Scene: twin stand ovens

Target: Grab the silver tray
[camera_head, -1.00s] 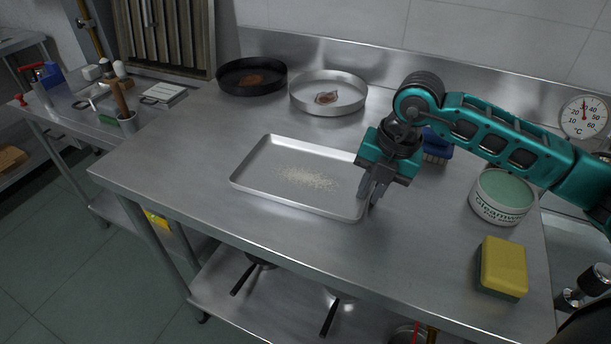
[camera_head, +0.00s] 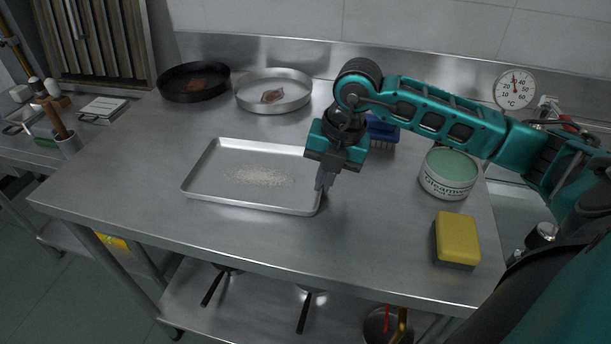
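The silver tray (camera_head: 222,197) is a shallow rectangular pan. It lies flat on the steel table, with a pale granular scatter (camera_head: 259,176) on its floor. My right gripper (camera_head: 323,184) comes down from above at the tray's right edge. Its fingers look closed together on the right rim, and they hide a short piece of it. My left gripper is not in view.
A black round pan (camera_head: 194,94) and a silver round pan (camera_head: 273,107) stand behind the tray. A blue brush (camera_head: 382,132) lies behind my gripper. A white tub (camera_head: 447,184) and a yellow sponge (camera_head: 456,238) are at right. The table's front is clear.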

